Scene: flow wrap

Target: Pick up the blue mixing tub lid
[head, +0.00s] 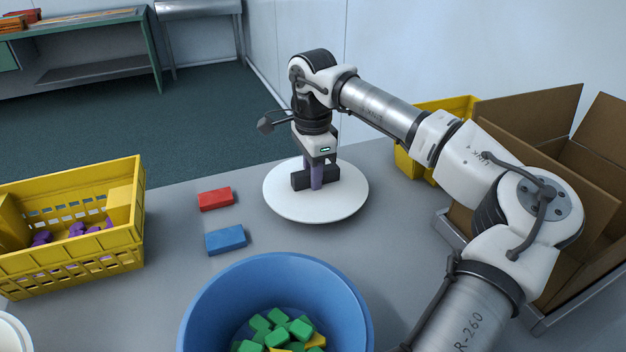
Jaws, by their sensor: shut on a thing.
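A white round lid (288,206) lies flat at the middle of the grey table; it is white, not blue. The fingers hide part of the handle. I cannot tell whether the lid rests on the table or is slightly off it. The blue mixing tub (205,318) stands open at the near edge, with green and yellow blocks (275,331) inside.
A red block (215,199) and a blue block (226,240) lie left of the lid. A yellow crate (75,262) with purple pieces stands at the left. An open cardboard box (580,200) and another yellow bin (405,165) are at the right.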

